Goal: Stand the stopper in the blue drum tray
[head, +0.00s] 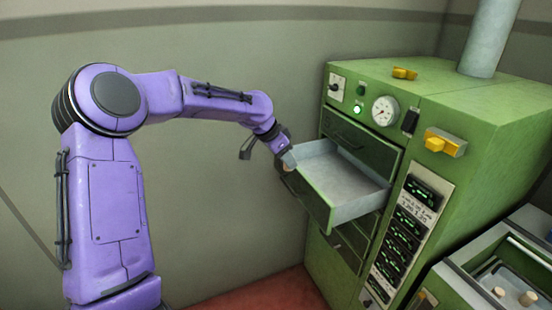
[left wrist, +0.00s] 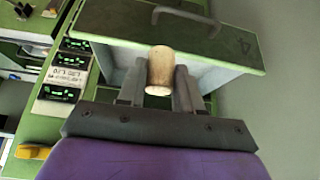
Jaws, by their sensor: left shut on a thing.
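My left gripper (head: 287,160) is at the near left edge of an open drawer (head: 345,178) in the green cabinet. It is shut on a pale cork stopper (left wrist: 160,72), which sits between the two fingers in the left wrist view. In the head view the stopper is small and mostly hidden by the gripper. The drawer front with its handle (left wrist: 187,18) is close beyond the stopper in the left wrist view. I cannot make out a clearly blue drum tray in either view. My right gripper is not in view.
The green cabinet (head: 480,120) has a gauge (head: 385,110), yellow knobs (head: 445,142) and a lit display panel (head: 408,235). The open drawer juts out and looks empty. An open bin (head: 470,262) at the lower right holds stoppers (head: 528,298). The wall side is clear.

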